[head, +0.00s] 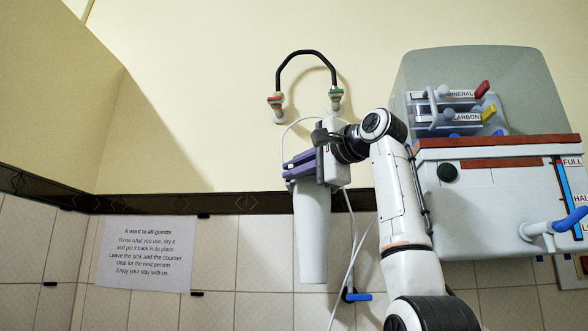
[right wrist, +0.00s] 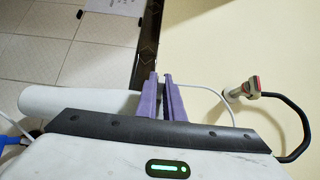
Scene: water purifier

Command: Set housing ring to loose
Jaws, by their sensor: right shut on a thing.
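The white cylindrical filter housing (head: 311,240) hangs upright against the tiled wall in the head view. It also shows in the right wrist view (right wrist: 75,103), lying across the left side. My right gripper (head: 288,172) is at the top of the housing, its purple fingers pointing left. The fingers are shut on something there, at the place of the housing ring. The ring itself is hidden by the fingers and gripper body, so its setting cannot be read. In the right wrist view the fingers (right wrist: 163,78) are close together beyond the dark gripper edge. My left gripper is not in view.
A black hose (head: 306,52) arches between two wall fittings above. A blue valve handle (head: 358,297) is low on the wall. A paper notice (head: 148,255) hangs at left.

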